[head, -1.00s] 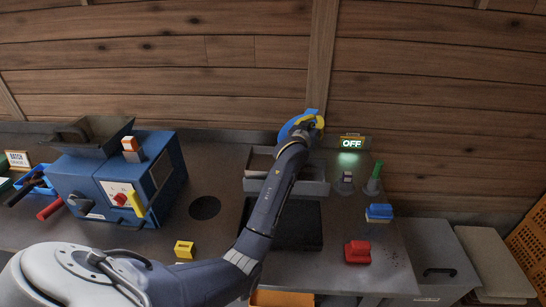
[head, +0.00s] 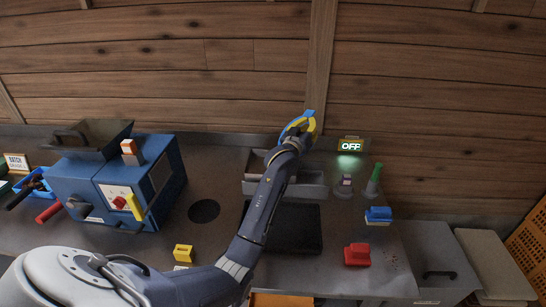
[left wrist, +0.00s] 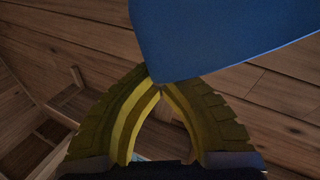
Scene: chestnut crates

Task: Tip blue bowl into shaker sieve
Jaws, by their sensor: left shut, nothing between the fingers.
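The blue bowl (head: 309,113) is high at the back of the bench against the wooden wall in the head view, mostly hidden by my left gripper (head: 305,124). In the left wrist view the bowl (left wrist: 225,35) fills the upper right as a smooth blue surface, right at the yellow fingertips (left wrist: 160,87). The fingers come together at their tips, shut with nothing seen between them. I cannot tell whether they touch the bowl. A grey open-topped box (head: 312,190), apparently the shaker sieve, stands below the gripper, partly hidden by my left arm. The bowl's contents are hidden. My right gripper is out of view.
A blue machine (head: 120,180) with a dark hopper stands left. A sign reading OFF (head: 350,146) glows at the back right. A green-handled thing (head: 374,180), a blue block (head: 378,215) and a red block (head: 357,254) stand right. A yellow block (head: 183,253) sits in front.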

